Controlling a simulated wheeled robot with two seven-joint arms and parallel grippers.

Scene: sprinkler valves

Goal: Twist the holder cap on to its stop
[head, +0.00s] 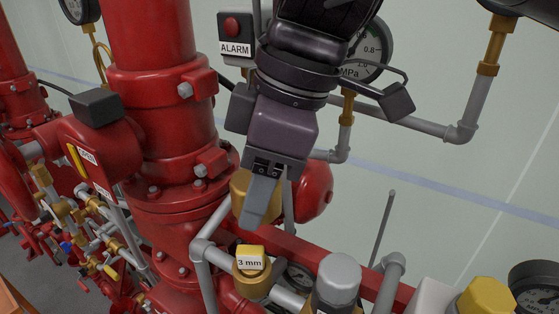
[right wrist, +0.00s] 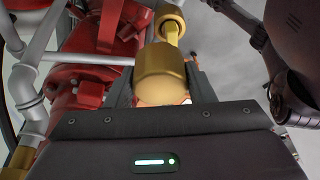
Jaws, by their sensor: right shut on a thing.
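The holder cap looks to be the brass-coloured cylinder (head: 240,192) just left of my right gripper (head: 263,203) in the head view. The gripper's grey finger hides part of it. In the right wrist view the brass cap (right wrist: 166,72) sits between the two fingers of my right gripper (right wrist: 166,90), which is shut on it. A narrower brass part (right wrist: 172,32) shows beyond the cap. Its thread and stop are hidden, so I cannot tell how far on it is. My left gripper is not in view.
A yellow tag marked "3 mm" (head: 250,260) sits on a brass fitting below the gripper. A large red valve body (head: 165,140) stands at left. An ALARM box (head: 236,35) and a pressure gauge (head: 372,50) are behind my arm. Grey pipes (head: 205,270) run close below.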

